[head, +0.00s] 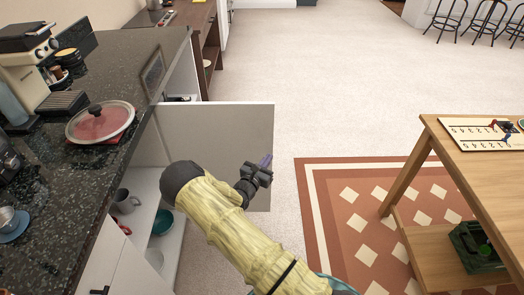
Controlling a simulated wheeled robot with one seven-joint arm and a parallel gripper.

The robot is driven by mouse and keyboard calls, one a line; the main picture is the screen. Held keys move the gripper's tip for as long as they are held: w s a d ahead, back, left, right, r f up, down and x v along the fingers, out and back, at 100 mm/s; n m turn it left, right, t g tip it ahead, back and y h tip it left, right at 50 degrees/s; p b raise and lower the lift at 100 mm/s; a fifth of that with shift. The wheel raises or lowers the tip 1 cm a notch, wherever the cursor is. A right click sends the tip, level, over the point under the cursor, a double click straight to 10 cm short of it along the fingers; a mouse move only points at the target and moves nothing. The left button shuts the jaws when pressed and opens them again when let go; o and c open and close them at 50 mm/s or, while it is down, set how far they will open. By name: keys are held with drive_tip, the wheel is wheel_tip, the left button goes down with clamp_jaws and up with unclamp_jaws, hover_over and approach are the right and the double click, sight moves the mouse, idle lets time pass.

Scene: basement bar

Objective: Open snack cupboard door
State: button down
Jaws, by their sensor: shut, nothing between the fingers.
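The snack cupboard door (208,128) is a plain pale panel that stands swung out from the dark-topped counter, wide open. My gripper (266,163) is shut and empty, in front of the door's face near its outer edge; I cannot tell whether it touches the door. My yellow-sleeved arm hides part of the door's lower half. The open cupboard (146,185) shows white shelves with a grey mug (125,201), a red mug (124,228) and a teal bowl (163,222).
The speckled counter (75,180) holds a lidded pan (100,121) and a coffee machine (25,65). Pale floor beyond the door is clear.

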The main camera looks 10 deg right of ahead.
drive_tip(key=s+a, duration=0.2)
drive_tip(key=s, duration=0.4)
drive_tip(key=shift+s+a, duration=0.25)
drive_tip(key=shift+d, duration=0.1)
drive_tip(key=s+d+r+m+g+y, duration=0.1)
drive_tip(key=s+d+r+m+g, duration=0.25)
drive_tip(key=s+m+g, duration=0.4)
drive_tip(key=s+d+r+m+g+y, duration=0.1)
drive_tip(key=s+d+r+m+g, duration=0.25)
drive_tip(key=s+m+g, duration=0.4)
drive_tip(key=s+a+r+m+t+y, duration=0.4)
drive_tip(key=s+a+r+m+y, duration=0.4)
drive_tip(key=r+m+y, duration=0.3)
wheel_tip(320, 180, up, 18)
drive_tip(key=m+p, duration=0.1)
drive_tip(key=p, duration=1.7)
drive_tip(key=shift+r+m+h, duration=0.2)
drive_tip(key=shift+m+h, duration=0.1)
drive_tip(key=shift+h, duration=0.1)
